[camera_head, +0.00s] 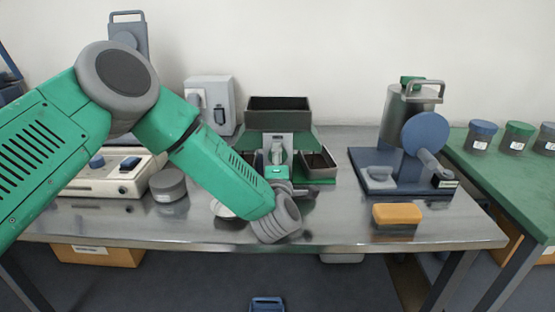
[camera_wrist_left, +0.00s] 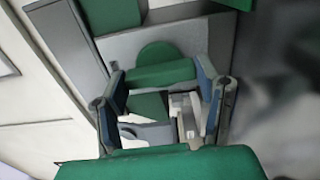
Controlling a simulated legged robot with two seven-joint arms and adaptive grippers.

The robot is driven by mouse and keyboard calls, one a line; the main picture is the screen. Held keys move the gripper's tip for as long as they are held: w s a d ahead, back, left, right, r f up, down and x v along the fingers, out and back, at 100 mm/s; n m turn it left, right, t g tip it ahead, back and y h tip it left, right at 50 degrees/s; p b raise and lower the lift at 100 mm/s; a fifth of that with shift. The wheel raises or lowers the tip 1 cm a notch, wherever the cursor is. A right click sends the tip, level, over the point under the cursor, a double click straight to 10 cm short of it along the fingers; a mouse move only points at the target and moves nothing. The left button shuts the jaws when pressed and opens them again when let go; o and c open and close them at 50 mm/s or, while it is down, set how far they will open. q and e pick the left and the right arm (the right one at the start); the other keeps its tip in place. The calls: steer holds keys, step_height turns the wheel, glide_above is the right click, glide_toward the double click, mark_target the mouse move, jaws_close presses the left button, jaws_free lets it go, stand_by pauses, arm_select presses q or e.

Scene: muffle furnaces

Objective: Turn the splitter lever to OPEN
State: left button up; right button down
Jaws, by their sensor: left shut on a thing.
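The splitter (camera_head: 278,104) stands at the middle of the steel bench, a dark open-topped hopper over a green body with a dark open bin (camera_head: 319,163) at its right. My left arm reaches across to its front, and the wrist hides much of the lower front. In the left wrist view my left gripper (camera_wrist_left: 162,76) has its two fingers either side of a green block (camera_wrist_left: 160,73), which looks like the lever's handle, and is shut on it. A pale grey piece shows between the fingers. I cannot read which position the lever is in. My right gripper is not in view.
Right of the splitter are a blue-grey machine (camera_head: 410,125) with a round disc and an orange block (camera_head: 397,214) near the bench's front edge. At left are a white instrument (camera_head: 110,178) and a grey round container (camera_head: 168,184). Lidded jars (camera_head: 482,135) stand on a green table.

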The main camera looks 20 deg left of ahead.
arm_select(q)
steer(key=shift+s+d+f+m, duration=0.1)
steer(key=shift+f+m, duration=0.2)
steer(key=o, duration=1.2)
steer(key=shift+c, duration=0.2)
steer(key=shift+r, duration=0.1)
steer(key=shift+d, duration=0.1)
steer(key=v, duration=1.1)
steer(key=shift+s+d, duration=0.15)
steer(key=shift+s, duration=0.15)
